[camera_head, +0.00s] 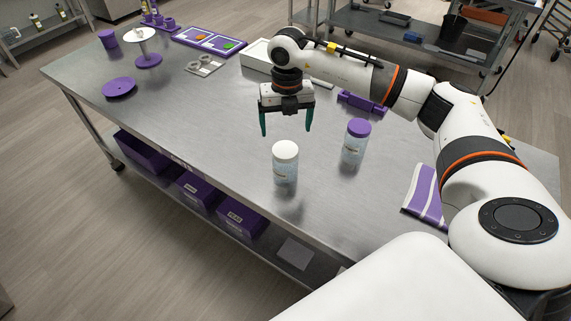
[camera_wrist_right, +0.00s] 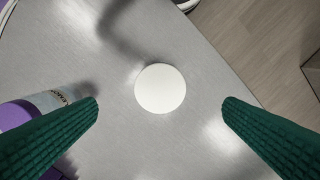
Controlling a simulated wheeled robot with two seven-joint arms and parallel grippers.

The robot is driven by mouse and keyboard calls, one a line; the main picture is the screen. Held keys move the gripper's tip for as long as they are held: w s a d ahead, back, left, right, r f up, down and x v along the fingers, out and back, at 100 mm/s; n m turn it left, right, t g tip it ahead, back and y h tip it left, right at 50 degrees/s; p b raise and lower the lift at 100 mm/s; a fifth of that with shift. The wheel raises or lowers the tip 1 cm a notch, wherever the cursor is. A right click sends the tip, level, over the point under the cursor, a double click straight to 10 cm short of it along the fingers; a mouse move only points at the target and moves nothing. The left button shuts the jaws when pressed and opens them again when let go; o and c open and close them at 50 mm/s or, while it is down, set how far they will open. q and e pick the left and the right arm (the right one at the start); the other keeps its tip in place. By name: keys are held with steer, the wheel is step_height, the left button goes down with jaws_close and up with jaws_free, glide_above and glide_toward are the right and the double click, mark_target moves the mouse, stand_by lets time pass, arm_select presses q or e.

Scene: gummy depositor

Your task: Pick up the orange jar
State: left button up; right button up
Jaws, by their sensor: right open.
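Two clear jars with pale blue and white bodies stand upright on the steel table: a white-lidded jar (camera_head: 285,167) and a purple-lidded jar (camera_head: 354,148) to its right. No jar looks plainly orange. My right gripper (camera_head: 286,127) is open and empty, pointing down above and a little behind the white-lidded jar. In the right wrist view, the round white lid (camera_wrist_right: 160,88) lies between the two green fingers, apart from both. The purple-lidded jar (camera_wrist_right: 38,106) is at the left edge there, partly hidden by a finger. My left gripper is not in view.
The steel table (camera_head: 215,125) is clear left of the jars. A purple striped cloth (camera_head: 425,194) lies at the right front. A purple plate (camera_head: 119,88), white-topped stand (camera_head: 147,58) and tray with colored pieces (camera_head: 210,41) are farther back. Purple bins (camera_head: 195,190) sit below.

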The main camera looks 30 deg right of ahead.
mark_target(285, 149)
steer(key=shift+s+d+f, duration=0.1)
steer(key=shift+d+f, duration=0.2)
steer(key=shift+f, duration=0.05)
step_height(285, 149, down, 6)
steer(key=shift+a+r+p, duration=0.1)
steer(key=shift+p, duration=0.7)
steer(key=f, duration=0.1)
steer(key=f+p, duration=0.1)
steer(key=f, duration=0.2)
steer(key=shift+a+f+p, duration=0.1)
steer(key=shift+a+p, duration=0.2)
steer(key=shift+f, duration=0.6)
steer(key=c, duration=1.1)
